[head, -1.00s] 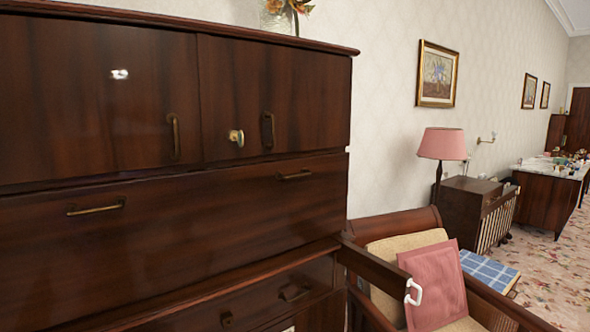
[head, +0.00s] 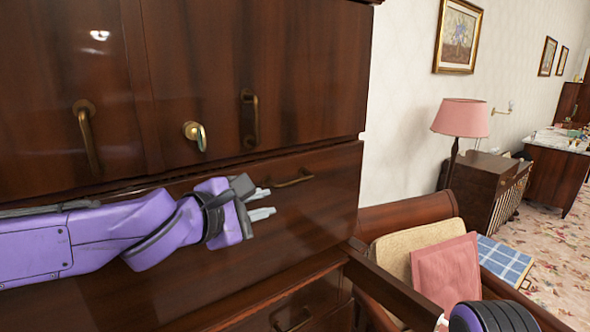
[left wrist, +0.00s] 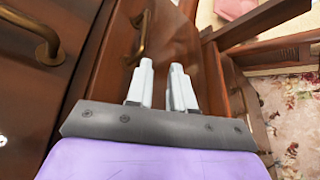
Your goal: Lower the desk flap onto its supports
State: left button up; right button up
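The desk flap (head: 320,215) is the dark wood panel below the cupboard doors. It stands closed, upright or steeply sloped. Its right brass handle (head: 291,178) shows in the head view and also in the left wrist view (left wrist: 142,35). My left gripper (head: 262,204) is in front of the flap, just left of and below that handle, with its two grey fingers apart and nothing between them. A wooden bar (head: 385,290) juts out from the desk's right side, apparently a flap support; it also shows in the left wrist view (left wrist: 258,22). The other support is not visible.
Cupboard doors with brass handles (head: 250,118) and a round knob (head: 195,133) are above the flap. A drawer (head: 285,310) is below. An armchair with a pink cushion (head: 447,275) stands close on the right. A purple-black part of mine (head: 492,318) shows at bottom right.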

aim_at(291, 183)
pick_arm(q)
jog(key=shift+h, duration=0.3)
jog(key=w+d, duration=0.4)
jog(key=w, duration=0.1)
jog(key=w+d, duration=0.2)
jog(key=w, duration=0.1)
jog(key=shift+w+r, duration=0.15)
jog(key=shift+r, duration=0.15)
grip_shut()
